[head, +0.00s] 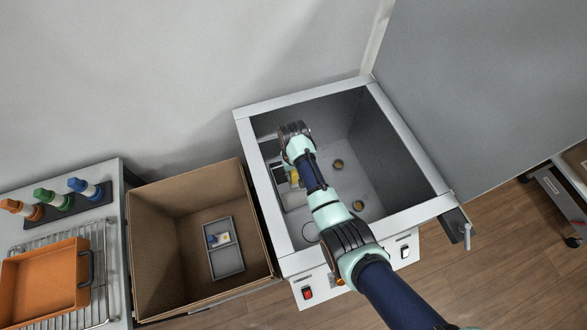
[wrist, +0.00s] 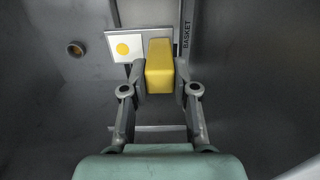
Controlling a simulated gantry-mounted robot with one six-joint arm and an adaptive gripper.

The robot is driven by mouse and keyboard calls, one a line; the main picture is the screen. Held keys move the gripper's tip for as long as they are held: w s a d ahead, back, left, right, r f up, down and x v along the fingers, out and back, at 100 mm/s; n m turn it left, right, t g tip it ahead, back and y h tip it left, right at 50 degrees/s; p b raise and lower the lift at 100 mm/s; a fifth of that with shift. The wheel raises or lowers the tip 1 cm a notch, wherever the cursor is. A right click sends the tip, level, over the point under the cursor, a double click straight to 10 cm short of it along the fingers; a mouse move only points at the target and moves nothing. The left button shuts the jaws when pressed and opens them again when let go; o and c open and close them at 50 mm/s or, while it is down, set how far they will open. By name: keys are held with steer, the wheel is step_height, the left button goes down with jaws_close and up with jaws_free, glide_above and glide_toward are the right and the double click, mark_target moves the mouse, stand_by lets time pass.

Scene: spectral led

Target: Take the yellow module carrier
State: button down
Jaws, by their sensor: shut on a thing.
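The yellow module carrier shows in the wrist view as a yellow block (wrist: 160,68) with a white plate bearing a yellow dot (wrist: 123,48) beside it. My gripper (wrist: 160,80) has its two fingers closed on either side of the yellow block. In the head view a small yellow part (head: 295,177) shows beside my arm, inside the grey open-topped chamber (head: 418,160). My gripper's fingertips are mostly hidden behind my arm in that view.
The chamber's walls surround my gripper; round brown ports (head: 358,205) show inside. A cardboard box (head: 160,285) with a grey tray (head: 228,262) stands to the left. Farther left are an orange bin (head: 40,280), a wire rack (head: 98,290) and coloured-capped bottles (head: 85,187).

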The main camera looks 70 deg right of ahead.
step_height(320, 180, up, 13)
steer(key=p, duration=1.3)
steer(key=shift+r, duration=0.1)
step_height(320, 180, up, 6)
steer(key=p, duration=0.5)
steer(key=shift+f+p, duration=0.2)
steer(key=shift+p, duration=0.15)
